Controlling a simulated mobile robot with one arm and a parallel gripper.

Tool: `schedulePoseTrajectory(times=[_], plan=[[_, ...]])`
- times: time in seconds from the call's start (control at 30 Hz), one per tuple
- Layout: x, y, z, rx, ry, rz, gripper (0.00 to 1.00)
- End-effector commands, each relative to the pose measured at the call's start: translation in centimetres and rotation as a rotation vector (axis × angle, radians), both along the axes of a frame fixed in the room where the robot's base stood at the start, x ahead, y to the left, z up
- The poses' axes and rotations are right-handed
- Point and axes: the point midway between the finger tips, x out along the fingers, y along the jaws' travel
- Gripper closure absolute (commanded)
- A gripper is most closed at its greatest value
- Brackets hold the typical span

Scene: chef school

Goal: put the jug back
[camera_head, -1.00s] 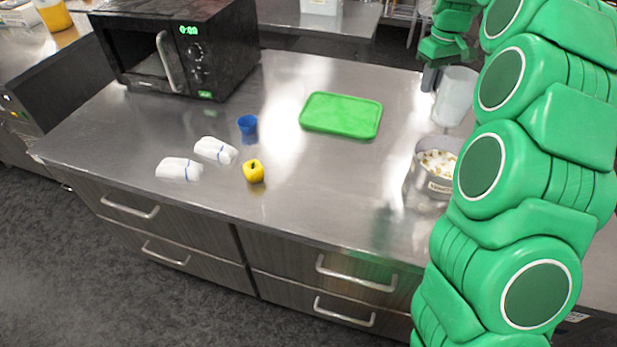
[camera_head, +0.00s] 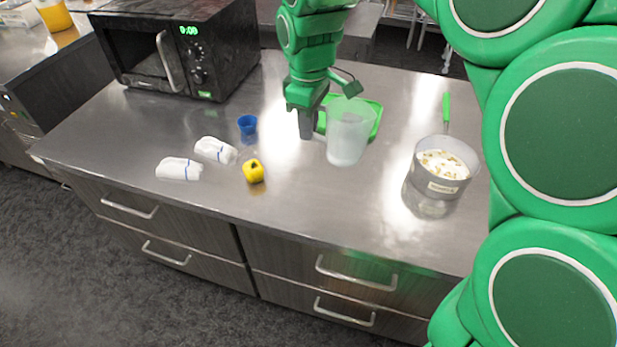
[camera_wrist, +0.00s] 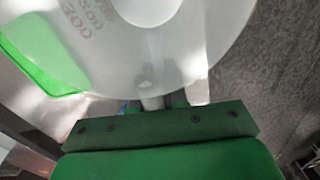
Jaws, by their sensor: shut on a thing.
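The jug (camera_head: 349,135) is a translucent whitish plastic vessel, held upright over the middle of the steel counter in the head view. My gripper (camera_head: 318,122) is shut on the jug at its left side. In the wrist view the jug (camera_wrist: 190,50) fills the upper part, with reddish measuring marks on its wall, and my gripper (camera_wrist: 172,101) is against it. Whether the jug's base touches the counter is hard to tell.
A green cutting board (camera_head: 374,122) lies behind the jug, partly hidden. A pot of whitish pieces (camera_head: 443,172) stands at right. The counter's front middle is clear.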

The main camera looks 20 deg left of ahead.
Motion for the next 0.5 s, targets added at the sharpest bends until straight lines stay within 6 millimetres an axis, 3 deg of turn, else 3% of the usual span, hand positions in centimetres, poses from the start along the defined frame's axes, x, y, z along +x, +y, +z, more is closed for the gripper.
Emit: schedulePoseTrajectory(times=[0.2, 0.37, 0.5], plan=[[-3.1, 1.1, -0.3, -0.002, -0.002, 0.074, 1.00], [-4.5, 1.6, -0.4, -0.003, -0.004, 0.108, 1.00], [-4.6, 1.4, -2.0, -0.007, 0.000, 0.109, 1.00]])
